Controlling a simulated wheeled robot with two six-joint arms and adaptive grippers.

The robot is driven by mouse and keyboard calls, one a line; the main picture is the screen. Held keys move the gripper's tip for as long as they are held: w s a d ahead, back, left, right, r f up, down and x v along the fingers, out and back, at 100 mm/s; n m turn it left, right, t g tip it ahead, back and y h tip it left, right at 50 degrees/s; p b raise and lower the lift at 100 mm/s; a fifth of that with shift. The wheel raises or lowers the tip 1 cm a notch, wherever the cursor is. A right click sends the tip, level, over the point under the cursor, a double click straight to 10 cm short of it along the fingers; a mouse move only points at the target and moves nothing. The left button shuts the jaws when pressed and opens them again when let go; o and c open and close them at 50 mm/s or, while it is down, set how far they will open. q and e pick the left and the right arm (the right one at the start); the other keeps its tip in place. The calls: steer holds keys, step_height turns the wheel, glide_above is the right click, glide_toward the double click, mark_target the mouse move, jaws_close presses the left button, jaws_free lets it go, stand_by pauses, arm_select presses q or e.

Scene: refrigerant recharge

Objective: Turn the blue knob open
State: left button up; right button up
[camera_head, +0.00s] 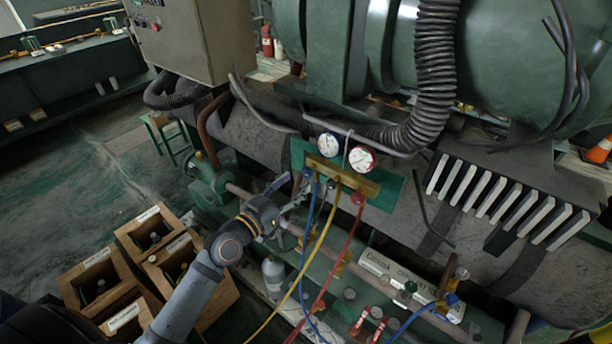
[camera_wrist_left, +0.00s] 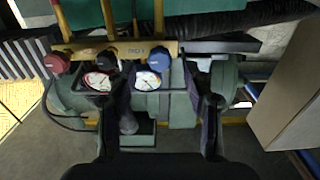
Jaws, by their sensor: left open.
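The blue knob (camera_head: 307,172) sits at the left end of the brass manifold (camera_head: 343,176), below the blue-rimmed gauge (camera_head: 329,146). In the left wrist view the blue knob (camera_wrist_left: 160,60) shows between the two fingertips, a little beyond them; I cannot tell any contact. My left gripper (camera_head: 292,190) is open and close beside the manifold's left end. It also shows in the left wrist view (camera_wrist_left: 163,78), with its fingers spread. The red knob (camera_head: 357,198) is at the manifold's other end, below the red-rimmed gauge (camera_head: 362,158). My right gripper is out of view.
Yellow (camera_head: 318,245), blue and red hoses hang from the manifold. Wooden crates (camera_head: 130,260) with bottles stand at the lower left. A grey control box (camera_head: 195,40) and a large green tank (camera_head: 480,70) are behind. A pale bottle (camera_head: 273,272) stands below the gripper.

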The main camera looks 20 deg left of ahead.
mark_target(305, 175)
arm_select(q)
steer(key=p+x, duration=0.1)
steer(key=x, duration=0.5)
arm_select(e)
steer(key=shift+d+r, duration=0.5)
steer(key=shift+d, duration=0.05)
arm_select(q)
steer(key=shift+c, duration=0.3)
jaws_close()
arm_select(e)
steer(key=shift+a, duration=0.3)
